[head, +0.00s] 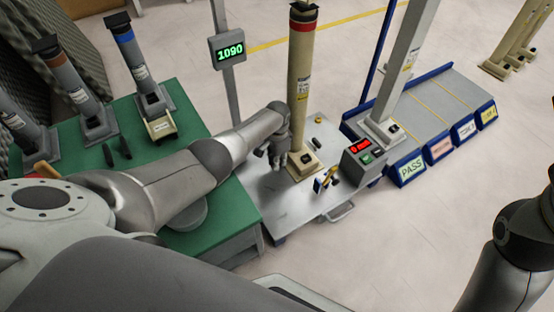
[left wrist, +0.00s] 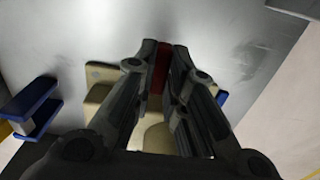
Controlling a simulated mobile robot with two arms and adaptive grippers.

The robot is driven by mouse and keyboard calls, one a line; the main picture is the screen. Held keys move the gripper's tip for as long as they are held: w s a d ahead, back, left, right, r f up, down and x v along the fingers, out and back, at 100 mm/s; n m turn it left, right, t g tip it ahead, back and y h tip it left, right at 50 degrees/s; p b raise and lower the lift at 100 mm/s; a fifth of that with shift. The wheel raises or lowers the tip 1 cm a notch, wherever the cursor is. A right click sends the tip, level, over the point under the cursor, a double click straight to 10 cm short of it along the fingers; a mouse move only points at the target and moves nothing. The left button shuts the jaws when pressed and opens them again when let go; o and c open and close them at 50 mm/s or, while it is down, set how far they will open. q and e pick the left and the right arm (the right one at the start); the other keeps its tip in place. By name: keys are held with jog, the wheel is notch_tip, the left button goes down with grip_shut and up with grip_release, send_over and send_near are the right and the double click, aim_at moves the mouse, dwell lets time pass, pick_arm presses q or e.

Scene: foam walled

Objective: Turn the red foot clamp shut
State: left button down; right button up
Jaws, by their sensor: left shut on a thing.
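The red foot clamp (left wrist: 160,68) shows in the left wrist view as a red piece between my fingertips. My left gripper (left wrist: 163,62) is shut on it, and the fingers hide most of it. Below the fingers is the cream foot (left wrist: 100,73) of the column on a grey metal plate. In the head view my left gripper (head: 277,152) is low beside the cream column (head: 299,85) with a red band, on its left side. The clamp cannot be made out there. My right gripper is out of view; only its arm shows at the right edge.
A control box (head: 361,154) with a red display is at the right. Several grey columns stand on a green table (head: 185,130). A display reading 1090 (head: 229,49) stands behind.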

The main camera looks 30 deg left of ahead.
pick_arm(q)
jog(key=c, duration=1.5)
grip_release()
jog(key=shift+r, duration=0.1)
jog(key=shift+r, duration=5.9)
